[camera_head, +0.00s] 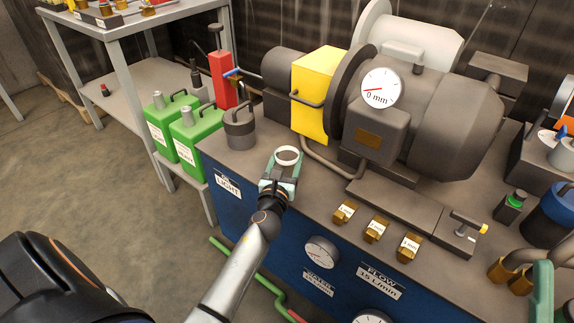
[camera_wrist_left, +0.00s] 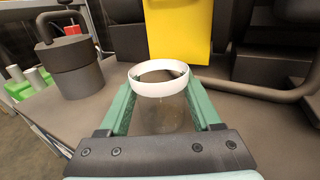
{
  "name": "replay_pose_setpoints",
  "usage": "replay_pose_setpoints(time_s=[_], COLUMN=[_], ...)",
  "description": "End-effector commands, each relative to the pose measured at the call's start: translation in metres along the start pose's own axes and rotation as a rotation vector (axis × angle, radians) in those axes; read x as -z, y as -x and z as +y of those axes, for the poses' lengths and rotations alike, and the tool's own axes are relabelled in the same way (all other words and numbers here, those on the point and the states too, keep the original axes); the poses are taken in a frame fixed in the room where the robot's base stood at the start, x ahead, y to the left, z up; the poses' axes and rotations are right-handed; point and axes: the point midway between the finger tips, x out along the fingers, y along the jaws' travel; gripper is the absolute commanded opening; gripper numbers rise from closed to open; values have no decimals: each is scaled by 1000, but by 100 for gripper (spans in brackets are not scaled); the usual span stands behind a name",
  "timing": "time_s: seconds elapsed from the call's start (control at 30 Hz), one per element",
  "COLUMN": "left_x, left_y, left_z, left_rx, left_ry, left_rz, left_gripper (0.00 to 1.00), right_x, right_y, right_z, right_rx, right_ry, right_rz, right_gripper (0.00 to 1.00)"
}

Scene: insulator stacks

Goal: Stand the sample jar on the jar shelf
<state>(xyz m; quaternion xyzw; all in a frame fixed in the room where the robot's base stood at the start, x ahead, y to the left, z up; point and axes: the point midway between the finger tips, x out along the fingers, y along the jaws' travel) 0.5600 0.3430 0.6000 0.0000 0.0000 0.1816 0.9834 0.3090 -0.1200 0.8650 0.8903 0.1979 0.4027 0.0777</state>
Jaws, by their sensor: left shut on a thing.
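My left gripper (camera_head: 281,176) is shut on the sample jar (camera_head: 287,156), over the front left of the machine's grey top. In the left wrist view the jar (camera_wrist_left: 160,82) has a white ring rim and a clear body that is hard to see between the two green fingers. It looks about upright; I cannot tell if its base touches the top. A green piece (camera_head: 543,290) at the lower right edge looks like part of my right gripper, mostly out of frame. No shelf is clearly marked as the jar shelf.
A dark lidded pot (camera_head: 240,130) stands left of the jar, and a yellow block (camera_head: 318,92) behind it. Brass blocks (camera_head: 375,230) and a pump body (camera_head: 425,110) lie to the right.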

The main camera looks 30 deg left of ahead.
Motion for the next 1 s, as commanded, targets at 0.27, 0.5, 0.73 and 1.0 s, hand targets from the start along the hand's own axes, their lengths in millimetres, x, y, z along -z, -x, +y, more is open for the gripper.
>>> replay_pose_setpoints(time_s=[0.27,0.5,0.73,1.0], left_x=[0,0,-4,-26], left_y=[0,0,-1,-5], left_z=[0,0,1,7], left_rx=[0,0,0,1], left_ry=[0,0,0,-1], left_rz=[0,-1,-1,-2], left_gripper=[22,7,7,7], right_x=[0,0,2,20], right_y=[0,0,-2,-18], right_z=[0,0,1,9], right_rx=[0,-1,0,-1], right_ry=[0,0,1,23], right_rz=[1,1,1,11], right_gripper=[50,50,50,50])
